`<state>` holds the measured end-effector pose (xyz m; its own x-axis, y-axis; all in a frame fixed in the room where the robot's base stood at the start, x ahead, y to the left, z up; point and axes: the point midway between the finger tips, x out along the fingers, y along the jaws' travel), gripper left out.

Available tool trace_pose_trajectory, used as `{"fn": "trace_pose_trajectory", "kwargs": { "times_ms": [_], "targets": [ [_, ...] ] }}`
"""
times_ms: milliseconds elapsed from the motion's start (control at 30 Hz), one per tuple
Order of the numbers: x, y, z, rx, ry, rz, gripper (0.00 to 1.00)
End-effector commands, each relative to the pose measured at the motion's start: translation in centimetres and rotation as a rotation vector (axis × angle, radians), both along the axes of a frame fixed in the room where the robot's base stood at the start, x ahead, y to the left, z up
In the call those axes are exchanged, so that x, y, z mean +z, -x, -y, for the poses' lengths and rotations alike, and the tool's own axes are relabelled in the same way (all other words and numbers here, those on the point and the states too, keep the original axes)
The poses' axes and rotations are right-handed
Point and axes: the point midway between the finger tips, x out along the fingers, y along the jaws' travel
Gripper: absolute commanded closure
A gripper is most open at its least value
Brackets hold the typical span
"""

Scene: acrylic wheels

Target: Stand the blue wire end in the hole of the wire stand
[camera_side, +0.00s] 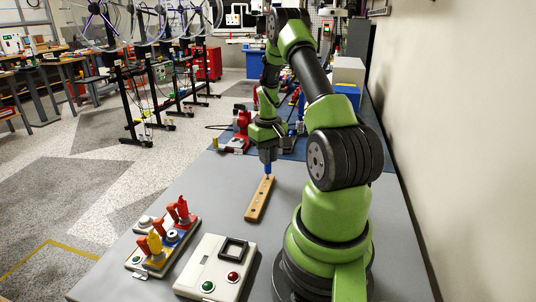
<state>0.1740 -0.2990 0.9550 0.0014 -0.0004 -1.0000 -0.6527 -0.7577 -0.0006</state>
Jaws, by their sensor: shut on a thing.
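My gripper (268,155) points down over the far end of the wooden wire stand and is shut on the blue wire end (268,168). The wire end looks upright. Its lower tip is at or just above the far end of the stand; I cannot tell whether it is inside a hole. The wire stand (258,203) is a narrow tan wooden bar with several dark holes, lying on the grey table. The fingertips are small and partly hidden in this view.
A board with red, orange and yellow connectors (163,238) sits at the front left. A white control box (216,268) with green and red buttons is beside it. Red devices (240,130) stand behind the gripper. The grey table (330,270) is partly covered by my arm; its middle left is clear.

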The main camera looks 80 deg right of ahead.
Motion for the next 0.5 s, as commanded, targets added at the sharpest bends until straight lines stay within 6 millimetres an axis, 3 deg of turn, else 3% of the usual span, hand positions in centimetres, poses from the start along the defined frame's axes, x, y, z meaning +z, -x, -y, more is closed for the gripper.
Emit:
{"fn": "trace_pose_trajectory", "kwargs": {
  "times_ms": [500],
  "targets": [
    [-1.3,0.0,0.0,0.0,-0.001,-0.001,1.0]
  ]
}}
